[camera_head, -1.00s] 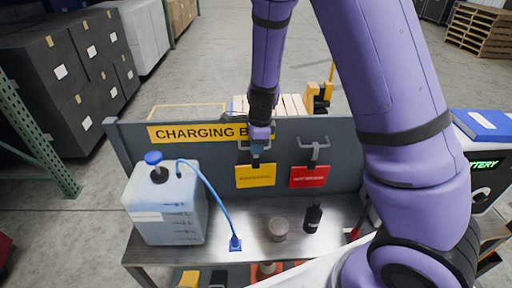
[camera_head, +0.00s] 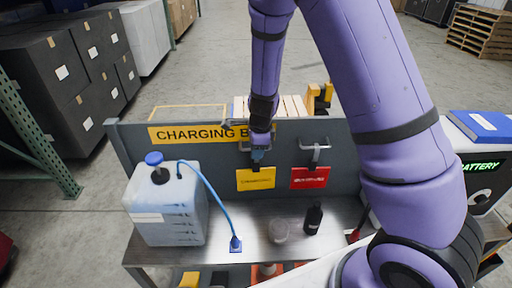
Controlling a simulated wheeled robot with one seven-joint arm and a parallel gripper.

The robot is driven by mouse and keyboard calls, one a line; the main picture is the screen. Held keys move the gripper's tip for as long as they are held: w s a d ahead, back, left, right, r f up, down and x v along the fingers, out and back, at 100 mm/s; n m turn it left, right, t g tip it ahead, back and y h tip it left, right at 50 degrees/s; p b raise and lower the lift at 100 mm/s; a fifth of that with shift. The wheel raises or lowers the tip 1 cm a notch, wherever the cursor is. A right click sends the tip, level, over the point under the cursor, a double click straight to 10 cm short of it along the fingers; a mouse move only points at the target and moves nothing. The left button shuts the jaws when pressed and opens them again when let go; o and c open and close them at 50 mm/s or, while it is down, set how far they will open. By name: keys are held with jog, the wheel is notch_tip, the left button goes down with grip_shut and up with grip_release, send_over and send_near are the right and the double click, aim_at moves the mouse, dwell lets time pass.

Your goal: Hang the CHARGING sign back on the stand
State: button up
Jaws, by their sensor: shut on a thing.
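The yellow CHARGING sign (camera_head: 255,179) hangs upright in front of the grey back panel of the bench, below a hook that my arm partly covers. Its lettering is too small to read surely. My gripper (camera_head: 257,160) is shut on the top of the yellow sign, in front of the panel. A red sign (camera_head: 310,178) is to its right, below a grey hook (camera_head: 314,150). Whether the yellow sign is seated on its own hook cannot be told, since my gripper hides that spot.
On the bench (camera_head: 260,214) stand a blue-capped jug (camera_head: 165,205) with a blue hose, a clear cup (camera_head: 279,231) and a dark bottle (camera_head: 313,219). A yellow CHARGING banner (camera_head: 190,134) runs along the panel top. A cabinet marked BATTERY (camera_head: 484,165) is at right.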

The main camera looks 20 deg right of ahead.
jog(key=o, duration=1.3)
jog(key=s+d+r+n+y, duration=0.1)
jog(key=s+r+n, duration=0.25)
jog(key=r, duration=0.55)
jog(key=s+d+r+n+t, duration=0.1)
jog(key=s+r+n, duration=0.2)
jog(key=s+r, duration=0.35)
jog(key=s+d+r+n+y, duration=0.1)
jog(key=s+d+r+n, duration=0.15)
jog(key=r, duration=0.85)
jog(key=s+d+r+n+t+h, duration=0.1)
jog(key=s+r+n, duration=0.2)
jog(key=s+n, duration=0.2)
jog(key=s+d+r+n+t+h, duration=0.1)
jog(key=s+r+n, duration=0.3)
jog(key=s, duration=0.7)
jog(key=shift+s+d+r+n+t+h, duration=0.2)
jog(key=shift+s+n+t+h, duration=0.2)
jog(key=shift+n, duration=0.8)
